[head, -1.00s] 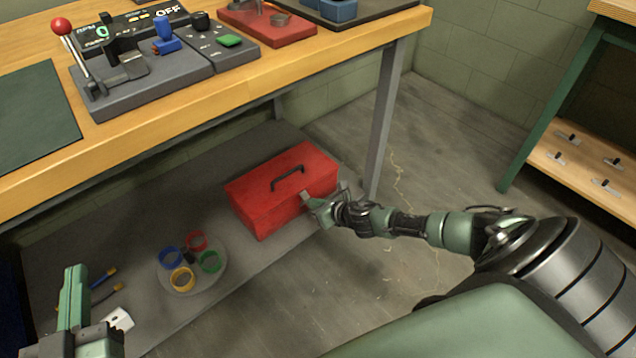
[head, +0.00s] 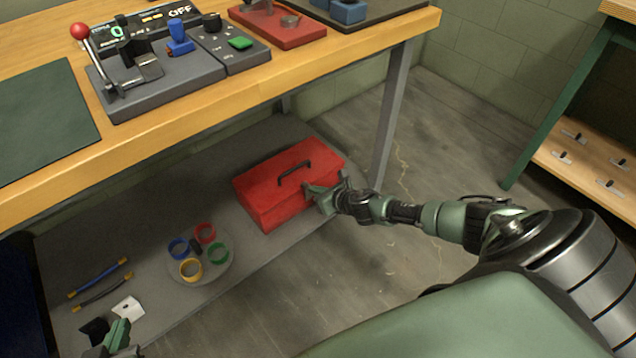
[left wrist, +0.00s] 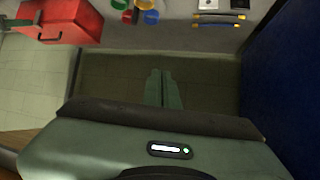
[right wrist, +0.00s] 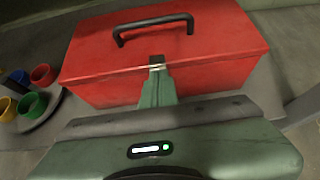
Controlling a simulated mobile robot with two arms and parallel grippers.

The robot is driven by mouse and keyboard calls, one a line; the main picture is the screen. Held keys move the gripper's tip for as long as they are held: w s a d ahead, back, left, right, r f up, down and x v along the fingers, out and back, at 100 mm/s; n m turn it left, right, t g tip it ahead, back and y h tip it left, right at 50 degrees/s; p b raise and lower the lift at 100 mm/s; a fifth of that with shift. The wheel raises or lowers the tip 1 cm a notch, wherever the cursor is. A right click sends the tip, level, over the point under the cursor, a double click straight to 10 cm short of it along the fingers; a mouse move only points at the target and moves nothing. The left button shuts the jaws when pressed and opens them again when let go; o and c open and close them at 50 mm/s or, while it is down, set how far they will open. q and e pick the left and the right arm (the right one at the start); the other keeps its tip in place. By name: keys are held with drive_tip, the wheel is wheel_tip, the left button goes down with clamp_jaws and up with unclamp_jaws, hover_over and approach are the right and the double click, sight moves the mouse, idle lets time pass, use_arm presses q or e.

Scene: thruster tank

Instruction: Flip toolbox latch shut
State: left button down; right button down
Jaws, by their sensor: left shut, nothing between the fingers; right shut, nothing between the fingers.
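The red toolbox (head: 262,208) sits with its lid down on the grey lower shelf, its black handle (head: 294,173) on top. Its small metal latch (right wrist: 156,61) shows at the lid's front edge in the right wrist view. My right gripper (head: 312,190) is shut and empty at the toolbox front. In the right wrist view its fingertips (right wrist: 157,72) are just below the latch and hide its lower part; I cannot tell whether they touch. My left gripper (head: 122,325) is shut and empty, low at the left; it also shows in the left wrist view (left wrist: 163,72), away from the toolbox (left wrist: 75,22).
A round tray (head: 215,274) with coloured rings stands left of the toolbox on the shelf. Two cables (head: 98,278) and a white plate (head: 127,307) lie further left. The wooden bench top (head: 190,116) overhangs the shelf, and a grey leg (head: 390,125) stands right of the toolbox.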

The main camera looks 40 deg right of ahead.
use_arm(q)
drive_tip(key=s+a+f+g+y+p, duration=0.1)
drive_tip(key=s+a+f+g, duration=0.1)
drive_tip(key=s, duration=0.4)
drive_tip(key=shift+a+f+g, duration=0.15)
drive_tip(key=shift+f+g, duration=0.75)
drive_tip(key=shift+f, duration=0.25)
